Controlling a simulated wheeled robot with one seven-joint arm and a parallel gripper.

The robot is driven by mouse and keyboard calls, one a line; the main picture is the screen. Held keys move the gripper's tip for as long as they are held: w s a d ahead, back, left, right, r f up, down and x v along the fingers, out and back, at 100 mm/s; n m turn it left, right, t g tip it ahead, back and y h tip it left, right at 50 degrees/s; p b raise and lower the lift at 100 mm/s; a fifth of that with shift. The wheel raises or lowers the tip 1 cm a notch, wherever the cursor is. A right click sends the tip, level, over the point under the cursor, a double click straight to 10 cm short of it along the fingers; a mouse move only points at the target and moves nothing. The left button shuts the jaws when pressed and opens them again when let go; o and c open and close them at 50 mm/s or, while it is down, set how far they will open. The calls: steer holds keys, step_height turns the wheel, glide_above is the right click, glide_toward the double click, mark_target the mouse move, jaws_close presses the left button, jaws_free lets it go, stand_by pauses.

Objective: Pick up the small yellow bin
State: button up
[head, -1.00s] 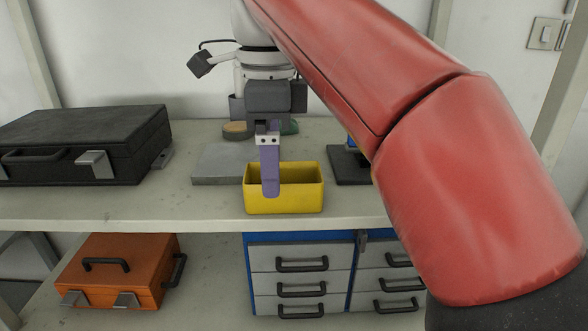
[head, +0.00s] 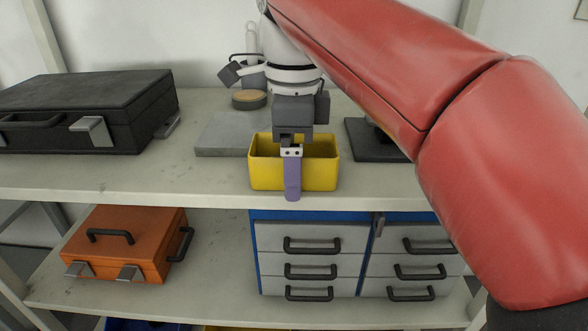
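The small yellow bin (head: 267,177) stands upright and open-topped near the front edge of the upper shelf, in the middle of the head view. My gripper (head: 292,190) points down at the bin. One purple finger shows in front of the bin's front wall, with its tip a little below the bin's lower edge in the picture. The other finger is hidden behind it or inside the bin. I cannot tell whether the fingers touch the wall.
A black case (head: 75,115) lies on the shelf's left. A grey plate (head: 222,136) and a dark base (head: 370,142) lie behind the bin. An orange case (head: 130,240) and blue-framed drawers (head: 312,240) are below. Clear shelf lies left of the bin.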

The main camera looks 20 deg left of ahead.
steer(key=c, duration=1.1)
steer(key=shift+o, duration=0.2)
steer(key=shift+r, duration=0.1)
